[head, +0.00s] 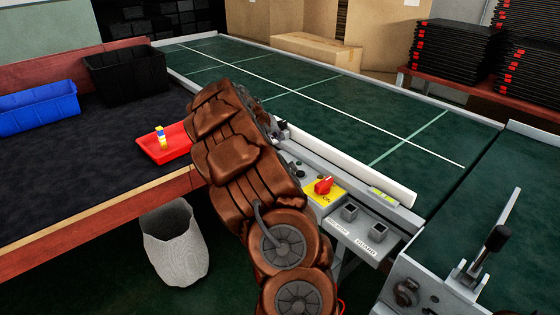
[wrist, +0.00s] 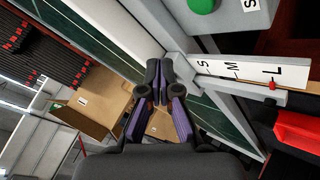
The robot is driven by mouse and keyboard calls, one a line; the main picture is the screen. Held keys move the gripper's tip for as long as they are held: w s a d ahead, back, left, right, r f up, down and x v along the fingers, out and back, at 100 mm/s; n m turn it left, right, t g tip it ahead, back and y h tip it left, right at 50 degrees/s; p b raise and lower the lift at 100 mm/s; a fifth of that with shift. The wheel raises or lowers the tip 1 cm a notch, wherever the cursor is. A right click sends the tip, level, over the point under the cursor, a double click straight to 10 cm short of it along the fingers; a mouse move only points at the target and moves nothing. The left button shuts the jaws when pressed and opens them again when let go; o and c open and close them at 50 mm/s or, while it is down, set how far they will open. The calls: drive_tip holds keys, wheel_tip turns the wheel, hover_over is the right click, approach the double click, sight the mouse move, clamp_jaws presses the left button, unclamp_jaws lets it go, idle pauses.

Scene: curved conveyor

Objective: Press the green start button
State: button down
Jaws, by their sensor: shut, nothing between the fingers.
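The green start button (wrist: 203,4) shows at the top edge of the wrist view, partly cut off, on a light grey panel. My gripper (wrist: 159,72) is in the middle of the wrist view, with its dark and purple fingers together and nothing between them. The button lies above and to the right of the fingertips in that view, with a clear gap. In the head view my brown arm covers part of the control panel (head: 300,160); the green button cannot be made out there, and the gripper is mostly hidden.
A red rotary switch (head: 323,186) on a yellow plate sits beside the conveyor (head: 300,85). An S-M-L scale (wrist: 240,70) with a red pointer is right of my fingers. A red tray (head: 158,152) holds small blocks. A grey bin (head: 175,243) stands below.

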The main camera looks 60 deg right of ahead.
wheel_tip(320, 180, down, 5)
drive_tip(key=shift+b, duration=0.8)
drive_tip(key=shift+f+b, duration=0.6)
drive_tip(key=shift+f, duration=0.05)
drive_tip(key=shift+s+f+b, duration=0.1)
drive_tip(key=shift+f+b, duration=0.05)
drive_tip(key=shift+b, duration=0.15)
drive_tip(key=shift+f+b, duration=0.25)
drive_tip(key=shift+b, duration=0.15)
drive_tip(key=shift+f+b, duration=0.4)
drive_tip(key=shift+b, duration=0.1)
idle(1.0)
drive_tip(key=shift+r, duration=0.1)
idle(0.3)
drive_tip(key=shift+r, duration=0.75)
drive_tip(key=shift+r, duration=0.1)
drive_tip(key=shift+r+p, duration=0.7)
drive_tip(key=shift+r, duration=1.7)
